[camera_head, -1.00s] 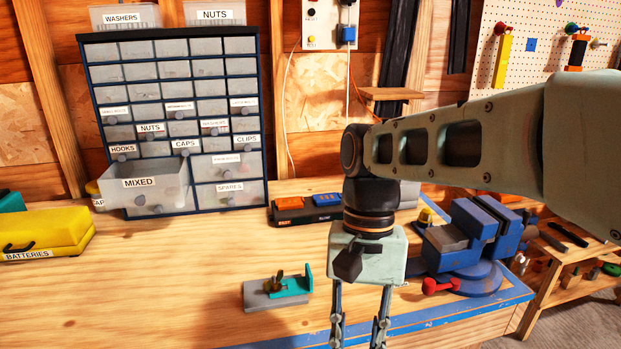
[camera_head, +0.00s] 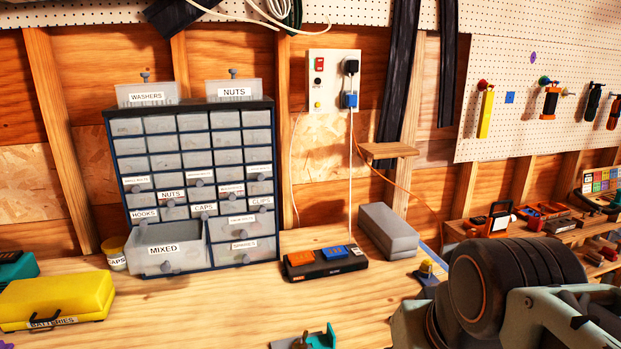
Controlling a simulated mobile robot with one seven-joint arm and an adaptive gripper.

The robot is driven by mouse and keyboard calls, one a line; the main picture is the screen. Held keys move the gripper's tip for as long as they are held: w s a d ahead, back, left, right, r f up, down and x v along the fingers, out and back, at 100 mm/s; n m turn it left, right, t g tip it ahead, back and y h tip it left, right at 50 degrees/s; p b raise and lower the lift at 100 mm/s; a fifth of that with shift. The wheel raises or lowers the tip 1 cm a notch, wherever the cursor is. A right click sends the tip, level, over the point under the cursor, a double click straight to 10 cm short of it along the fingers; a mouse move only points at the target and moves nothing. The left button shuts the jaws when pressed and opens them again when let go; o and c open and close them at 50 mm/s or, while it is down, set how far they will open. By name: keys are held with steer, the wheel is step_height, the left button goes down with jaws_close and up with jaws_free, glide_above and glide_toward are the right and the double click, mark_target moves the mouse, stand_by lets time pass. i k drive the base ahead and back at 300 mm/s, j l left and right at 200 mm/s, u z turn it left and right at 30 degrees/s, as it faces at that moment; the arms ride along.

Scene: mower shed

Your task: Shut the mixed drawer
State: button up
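The mixed drawer (camera_head: 163,259) is a clear drawer with a white MIXED label and a grey knob. It is at the bottom left of the blue-framed drawer cabinet (camera_head: 262,105) on the workbench. It sticks out from the cabinet front, pulled open. Part of my arm shows at the lower right, well away from the drawer. My gripper's fingers are out of the picture.
A yellow BATTERIES case (camera_head: 62,296) stands left of the drawer, and a small CAPS jar (camera_head: 115,253) stands close beside it. A black charger (camera_head: 325,262) and a grey box (camera_head: 388,231) are to the right. The bench in front of the drawer is clear.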

mark_target(165, 267)
steer(key=u, duration=1.25)
